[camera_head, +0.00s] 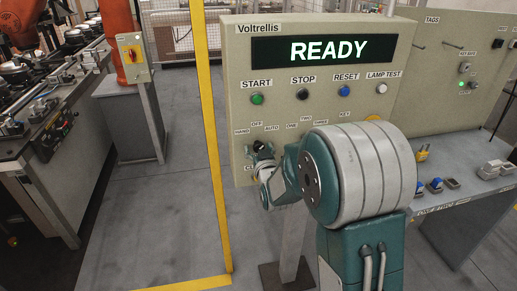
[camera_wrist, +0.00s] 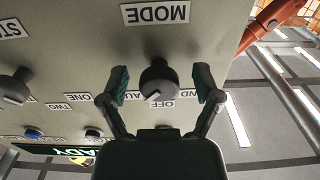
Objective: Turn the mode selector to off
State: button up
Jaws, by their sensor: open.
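The mode selector is a black round knob (camera_wrist: 158,79) with a pale pointer line, on the panel above the MODE label as the panel stands. The wrist view shows the panel upside down. The pointer slants to the lower left there, on the AUTO side of the OFF label (camera_wrist: 160,105); its exact setting is hard to tell. My gripper (camera_wrist: 162,88) is open, with one finger on each side of the knob and a visible gap to both. In the head view my gripper (camera_head: 262,165) is at the panel's lower left and hides much of the selector.
The beige Voltrellis panel (camera_head: 240,100) shows READY and has START (camera_head: 257,99), STOP (camera_head: 303,95), RESET and LAMP TEST buttons. Another selector (camera_wrist: 14,86) is left of my gripper in the wrist view. A yellow post (camera_head: 208,110) stands left of the panel. A bench (camera_head: 465,200) is at right.

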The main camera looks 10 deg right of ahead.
grip_shut()
jog(key=n, duration=0.4)
jog(key=shift+r+n, duration=0.1)
jog(key=shift+n, duration=0.2)
jog(key=shift+d+n, duration=0.1)
jog(key=shift+n, duration=1.9)
grip_release()
